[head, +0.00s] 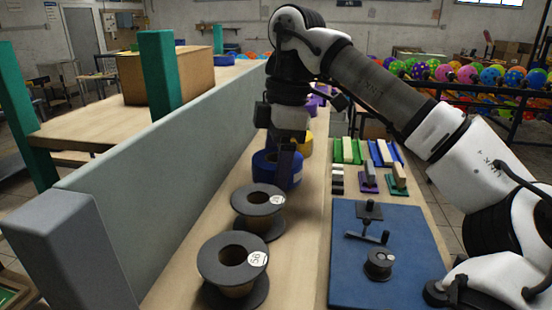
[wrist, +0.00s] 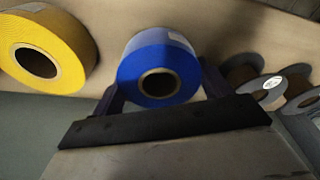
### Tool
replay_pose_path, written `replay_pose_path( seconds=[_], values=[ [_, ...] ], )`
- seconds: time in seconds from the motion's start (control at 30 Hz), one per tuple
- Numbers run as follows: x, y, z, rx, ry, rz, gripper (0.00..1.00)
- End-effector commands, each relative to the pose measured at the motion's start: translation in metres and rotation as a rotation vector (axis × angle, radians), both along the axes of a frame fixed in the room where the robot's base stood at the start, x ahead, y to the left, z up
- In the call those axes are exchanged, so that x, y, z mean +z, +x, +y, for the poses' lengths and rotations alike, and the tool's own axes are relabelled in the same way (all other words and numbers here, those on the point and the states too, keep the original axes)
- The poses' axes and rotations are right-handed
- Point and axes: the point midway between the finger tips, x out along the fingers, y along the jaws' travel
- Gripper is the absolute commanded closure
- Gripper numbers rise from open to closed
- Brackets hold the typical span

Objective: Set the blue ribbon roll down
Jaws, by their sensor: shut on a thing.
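The blue ribbon roll (head: 268,168) is a thick ring with a brown core, at the left strip of the table in the head view, partly hidden behind my gripper (head: 287,160). In the wrist view the blue ribbon roll (wrist: 158,62) sits between the two dark fingers of my gripper (wrist: 158,88). The gripper is shut on it. Whether the roll touches the table top below it, I cannot tell.
A yellow roll (head: 306,145) stands just behind the blue one, also in the wrist view (wrist: 45,55). Two dark spools (head: 258,199) (head: 232,258) stand in front. A grey panel (head: 160,170) runs along the left. A blue mat (head: 400,225) with a small stand lies right.

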Motion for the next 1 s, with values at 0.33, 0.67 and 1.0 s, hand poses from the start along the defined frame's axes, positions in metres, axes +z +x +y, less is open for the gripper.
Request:
replay_pose_path(
  seconds=[0.33, 0.67, 1.0],
  values=[
    [-0.006, 0.0, 0.0, 0.0, 0.0, 0.0, 0.18],
    [-0.006, 0.0, 0.0, 0.0, 0.0, 0.0, 0.0],
    [0.03, 0.002, -0.005, -0.003, 0.001, -0.004, 0.0]
  ],
)
